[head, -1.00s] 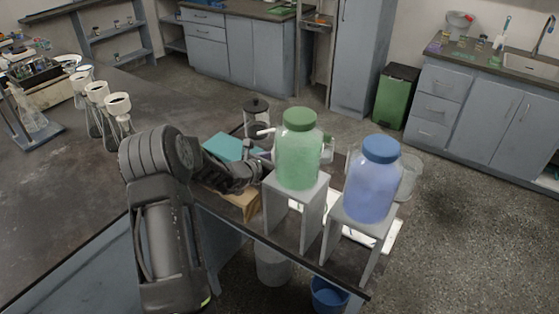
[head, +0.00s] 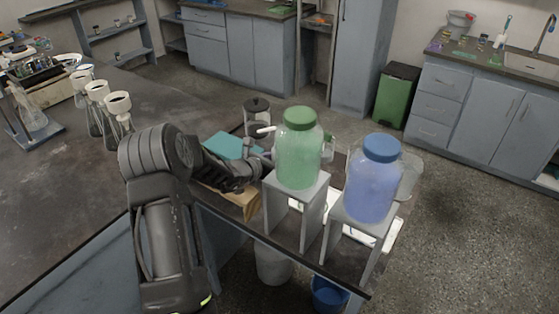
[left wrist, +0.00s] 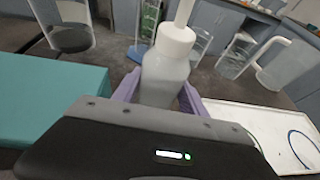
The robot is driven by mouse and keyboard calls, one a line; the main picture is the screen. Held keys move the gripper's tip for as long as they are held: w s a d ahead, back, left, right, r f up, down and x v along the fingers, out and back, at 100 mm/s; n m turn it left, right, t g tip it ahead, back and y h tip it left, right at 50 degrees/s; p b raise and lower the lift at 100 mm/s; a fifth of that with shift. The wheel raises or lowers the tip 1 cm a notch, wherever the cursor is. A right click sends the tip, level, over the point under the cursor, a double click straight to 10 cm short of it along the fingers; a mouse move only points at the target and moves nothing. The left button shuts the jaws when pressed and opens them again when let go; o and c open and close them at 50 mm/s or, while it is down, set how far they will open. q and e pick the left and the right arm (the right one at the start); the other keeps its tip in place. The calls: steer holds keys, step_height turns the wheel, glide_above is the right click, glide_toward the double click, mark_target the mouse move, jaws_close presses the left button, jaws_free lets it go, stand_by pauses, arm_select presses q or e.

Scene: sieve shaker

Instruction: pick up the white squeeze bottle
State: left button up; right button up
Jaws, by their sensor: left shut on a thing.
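The white squeeze bottle (left wrist: 165,75) stands upright in the left wrist view, its white cap and spout reaching to the top edge. My left gripper (left wrist: 158,95) has its purple fingers on both sides of the bottle, shut on it. The bottle's lower part is hidden behind the gripper body. In the head view my left gripper (head: 262,158) is behind and left of the green-lidded jar. There only the bottle's white spout (head: 265,129) shows clearly, and the rest is mostly hidden. My right gripper is in neither view.
The green-lidded jar (head: 299,155) and the blue-lidded jar (head: 372,185) stand on grey stands close right of my gripper. A teal block (head: 230,146) lies left of it. A dark-lidded clear jar (head: 257,117) is behind. A white tray (left wrist: 270,130) lies right.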

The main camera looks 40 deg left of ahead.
arm_select(q)
step_height(320, 180, up, 10)
steer(key=shift+f, duration=0.1)
stand_by(0.9)
